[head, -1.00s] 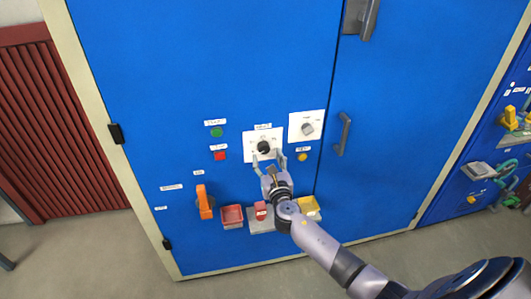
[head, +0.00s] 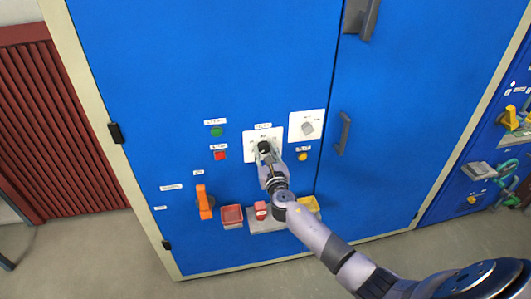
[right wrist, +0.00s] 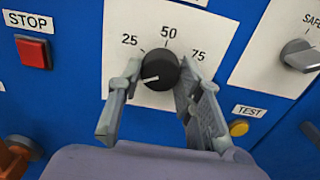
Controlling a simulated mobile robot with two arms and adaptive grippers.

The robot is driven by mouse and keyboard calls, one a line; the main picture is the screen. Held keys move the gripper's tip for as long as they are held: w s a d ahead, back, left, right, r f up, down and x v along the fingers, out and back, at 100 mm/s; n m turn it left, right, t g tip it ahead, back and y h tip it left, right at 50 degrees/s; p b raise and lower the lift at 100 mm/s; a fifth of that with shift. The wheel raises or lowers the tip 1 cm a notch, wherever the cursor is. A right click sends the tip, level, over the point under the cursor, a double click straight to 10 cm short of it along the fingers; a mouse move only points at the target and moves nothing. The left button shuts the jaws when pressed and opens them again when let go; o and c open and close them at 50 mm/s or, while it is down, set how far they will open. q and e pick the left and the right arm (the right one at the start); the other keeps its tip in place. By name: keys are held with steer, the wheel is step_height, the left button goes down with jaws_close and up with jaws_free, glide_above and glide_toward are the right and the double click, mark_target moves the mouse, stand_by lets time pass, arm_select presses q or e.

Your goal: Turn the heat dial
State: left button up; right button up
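The heat dial is a round black knob (right wrist: 160,70) on a white plate marked 25, 50 and 75 in the right wrist view. Its white pointer line points left and slightly down, below the 25 mark. In the head view the dial (head: 264,147) sits on the blue cabinet front. My right gripper (right wrist: 161,76) has one finger on each side of the knob, with the tips close against its edges. It also shows at the dial in the head view (head: 265,153). My left gripper is not in view.
A red STOP button (right wrist: 33,52) is left of the dial plate. A grey selector knob (right wrist: 301,55) and a yellow TEST button (right wrist: 239,128) are to the right. An orange handle (head: 204,202) and small bins, including a red one (head: 232,216), sit lower.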

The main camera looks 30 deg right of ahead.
steer(key=c, duration=0.6)
steer(key=shift+o, duration=0.2)
